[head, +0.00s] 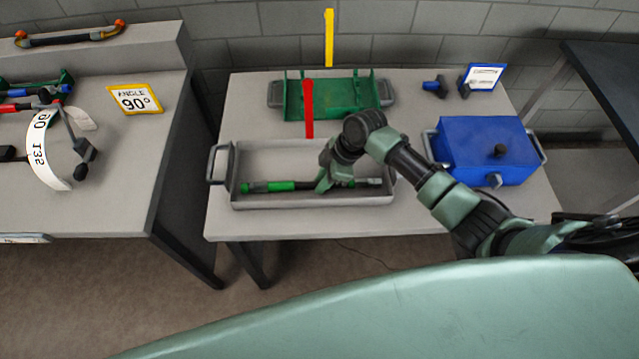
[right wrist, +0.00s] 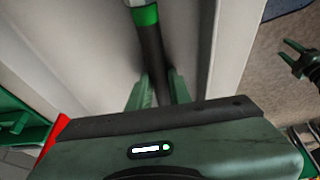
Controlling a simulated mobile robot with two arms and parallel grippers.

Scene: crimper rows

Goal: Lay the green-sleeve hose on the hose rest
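The green-sleeve hose (head: 268,186), black with a bright green sleeve, lies lengthwise in a grey tray (head: 290,206) on the middle table. My right gripper (head: 333,184) reaches down into the tray at the hose, right of the sleeve. In the right wrist view the hose (right wrist: 152,50) runs between its two fingers (right wrist: 159,88), which sit close against both sides with no clear gap. A green cradle (head: 350,98) with upright posts, which looks like the hose rest, stands behind the tray.
A blue box (head: 485,150) with a black knob stands right of the tray. A red upright marker (head: 308,108) and a yellow one (head: 329,38) rise near the cradle. The left bench holds tools and an "ANGLE 90°" sign (head: 135,98).

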